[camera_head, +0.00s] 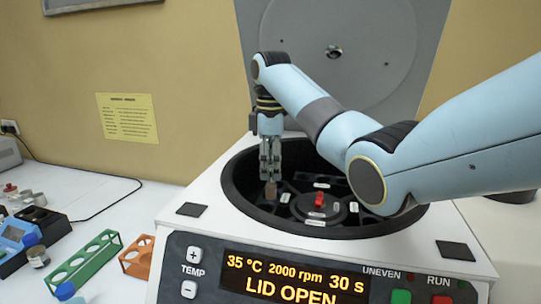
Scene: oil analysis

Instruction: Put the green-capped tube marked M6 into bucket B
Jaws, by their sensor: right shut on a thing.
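My right gripper (270,172) points down into the open bowl of the centrifuge (235,190), over its left rear part. It is shut on a small tube, whose brownish lower end (270,190) shows below the fingertips. The tube's cap and marking are hidden or too small to make out, so I cannot tell whether it is M6. Dark buckets with small white labels, one of them at the left (284,198), sit around a red centre knob (320,198). I cannot read which is bucket B. My left gripper is out of view.
The centrifuge lid (390,50) stands open behind the bowl. The front panel (290,280) reads LID OPEN. A green rack (88,262), an orange rack (136,258), a blue-capped jar (36,252) and a blue device (18,234) stand on the table at left.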

